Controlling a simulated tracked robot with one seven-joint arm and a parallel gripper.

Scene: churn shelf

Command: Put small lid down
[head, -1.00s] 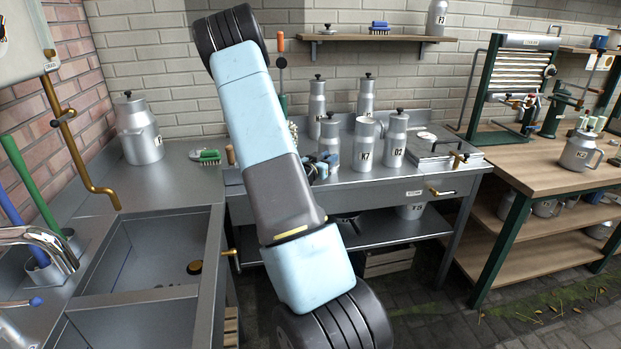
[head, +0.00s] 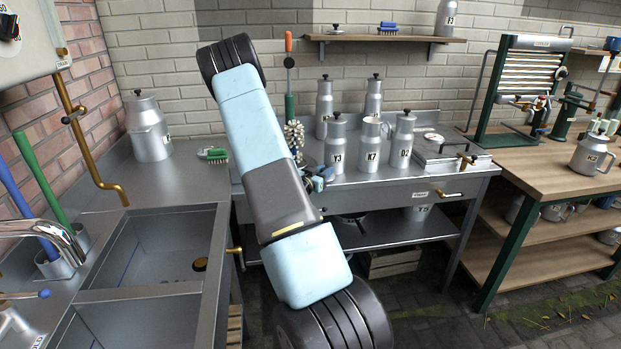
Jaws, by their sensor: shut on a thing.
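My gripper (head: 318,181) shows only in part beyond my arm, as small blue fingers low in front of the metal churns at the front edge of the steel counter (head: 400,186). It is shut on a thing. That thing is hidden or too small to make out, so I cannot see the small lid clearly in it. The K7 churn (head: 368,150) stands behind and to the right of my gripper and has no knobbed lid on top. The Y3 churn (head: 337,148) and another churn (head: 402,147) beside it have black-knobbed lids.
A green brush (head: 214,154) lies left of my arm. A flat metal box (head: 450,160) is at the counter's right end. A sink (head: 160,245) is at left. The counter between green brush and large churn (head: 149,130) is clear.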

